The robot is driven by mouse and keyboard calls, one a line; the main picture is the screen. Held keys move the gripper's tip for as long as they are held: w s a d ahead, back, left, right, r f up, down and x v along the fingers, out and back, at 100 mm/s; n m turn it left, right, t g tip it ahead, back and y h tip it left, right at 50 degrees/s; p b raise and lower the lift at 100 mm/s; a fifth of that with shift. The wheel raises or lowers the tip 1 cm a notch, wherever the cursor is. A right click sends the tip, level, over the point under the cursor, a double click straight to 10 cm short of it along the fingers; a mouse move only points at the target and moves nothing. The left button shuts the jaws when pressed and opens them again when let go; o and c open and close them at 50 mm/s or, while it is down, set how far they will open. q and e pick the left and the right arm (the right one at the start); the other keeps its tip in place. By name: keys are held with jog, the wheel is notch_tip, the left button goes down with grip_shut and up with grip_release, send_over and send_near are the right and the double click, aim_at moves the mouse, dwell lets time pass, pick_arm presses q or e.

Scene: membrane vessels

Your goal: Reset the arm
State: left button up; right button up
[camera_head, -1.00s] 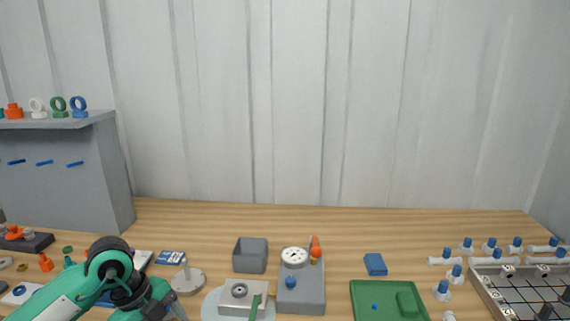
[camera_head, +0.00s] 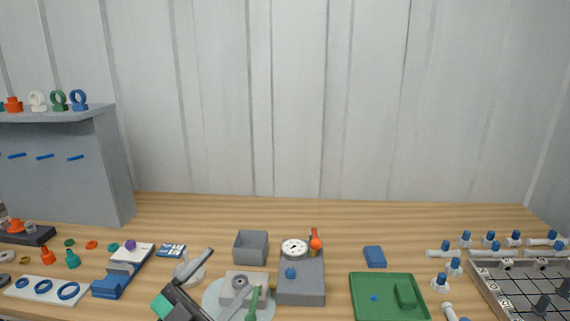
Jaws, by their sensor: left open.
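My left gripper (camera_head: 222,279) comes in at the bottom of the head view, left of centre. The rest of my left arm is mostly below the picture edge. My right gripper is not in view.
A grey open box (camera_head: 251,247) and a grey gauge unit (camera_head: 302,287) stand right of the gripper. A green tray (camera_head: 388,312) lies further right, then a grid rack (camera_head: 495,290). A grey shelf (camera_head: 65,170) stands at left. The back of the table is clear.

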pick_arm(q)
jog(key=s+a+f+n+g+y, duration=0.1)
jog(key=a+f+n+y, duration=0.55)
jog(key=f+y, duration=0.25)
jog(key=s+a+f+n+y, duration=0.1)
jog(key=a+f+n+y, duration=0.5)
jog(key=f+n+y, duration=0.3)
jog(key=s+f+m+g, duration=0.2)
jog(key=s+f+g, duration=1.15)
jog(key=s, duration=0.55)
notch_tip(320, 180, down, 30)
jog(key=p, duration=0.2)
jog(key=s+a+f+p, duration=0.1)
jog(key=s+a+f, duration=0.1)
jog(key=s+f, duration=1.7)
jog(key=shift+s+a+f+g, duration=0.15)
jog(key=shift+s+a+g, duration=0.25)
jog(key=shift+s, duration=0.25)
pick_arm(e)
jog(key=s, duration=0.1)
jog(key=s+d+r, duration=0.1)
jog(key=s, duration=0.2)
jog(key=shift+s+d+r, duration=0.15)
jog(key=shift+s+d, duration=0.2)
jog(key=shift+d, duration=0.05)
